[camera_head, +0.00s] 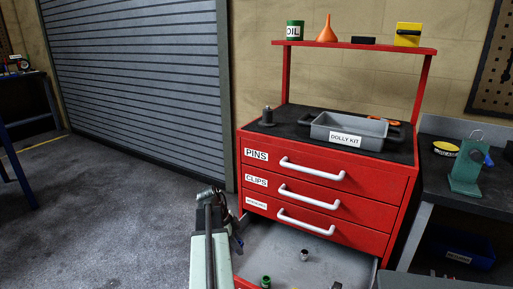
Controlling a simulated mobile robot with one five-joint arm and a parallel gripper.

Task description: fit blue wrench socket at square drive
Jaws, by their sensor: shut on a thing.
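My gripper (216,194) is at the lower middle, in front of the left side of the red tool trolley. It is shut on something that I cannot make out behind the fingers. No blue wrench socket can be made out clearly. A green socket (265,282) and a grey socket (304,255) stand in the open bottom drawer (335,264). Another small piece (337,286) is cut off at the lower edge. A square drive cannot be made out; a teal stand (466,172) on the right bench has a wire loop on top and a small blue part beside it.
The red trolley (395,192) carries a grey dolly kit tray (325,133) and a dark post (267,116). Its upper shelf (365,45) holds an oil can, a funnel and boxes. A blue bin (462,250) sits under the right bench. The floor at left is clear.

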